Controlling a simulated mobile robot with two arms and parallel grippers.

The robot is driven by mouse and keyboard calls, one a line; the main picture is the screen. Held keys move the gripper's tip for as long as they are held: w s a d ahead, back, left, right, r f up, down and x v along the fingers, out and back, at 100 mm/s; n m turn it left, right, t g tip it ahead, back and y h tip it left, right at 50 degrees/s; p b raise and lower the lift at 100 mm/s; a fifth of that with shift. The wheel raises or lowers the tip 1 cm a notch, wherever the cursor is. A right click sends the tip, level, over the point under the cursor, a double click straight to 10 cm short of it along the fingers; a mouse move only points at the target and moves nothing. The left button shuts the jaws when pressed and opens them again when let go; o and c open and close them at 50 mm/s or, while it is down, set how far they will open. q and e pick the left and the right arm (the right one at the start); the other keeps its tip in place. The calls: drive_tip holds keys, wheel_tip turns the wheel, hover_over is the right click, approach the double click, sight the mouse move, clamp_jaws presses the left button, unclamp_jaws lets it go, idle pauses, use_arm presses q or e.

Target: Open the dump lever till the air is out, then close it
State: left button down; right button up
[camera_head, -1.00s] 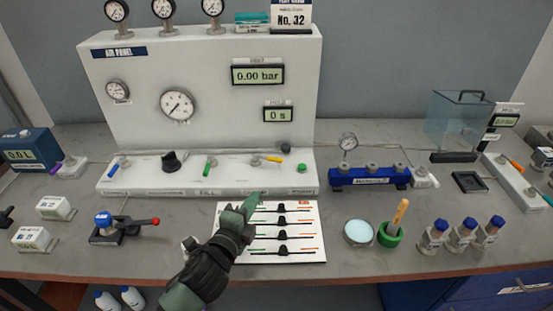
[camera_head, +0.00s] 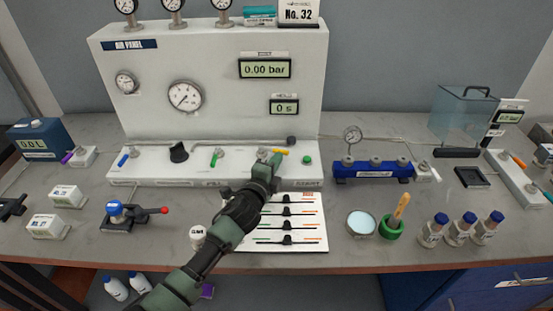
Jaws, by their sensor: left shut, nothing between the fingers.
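A green lever (camera_head: 215,159) and a blue lever (camera_head: 124,158) stand further left on the same base. The pressure display (camera_head: 265,69) reads 0.00 bar. My right gripper is not in view.
A black knob (camera_head: 178,152) stands between the blue and green levers. A green button (camera_head: 307,160) is right of the yellow one. A red-handled valve (camera_head: 130,214) is at front left, a blue manifold (camera_head: 371,170) at right.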

sight(283, 164)
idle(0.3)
use_arm(q)
drive_tip(key=shift+w+d+f+b, duration=0.1)
drive_tip(key=shift+w+d+b, duration=0.85)
drive_tip(key=shift+w+b, duration=0.05)
drive_tip(key=shift+w+d, duration=0.15)
drive_tip(key=shift+w, duration=0.1)
drive_tip(key=shift+s+r, duration=0.1)
drive_tip(key=shift+r, duration=0.1)
drive_tip(key=shift+f, duration=0.15)
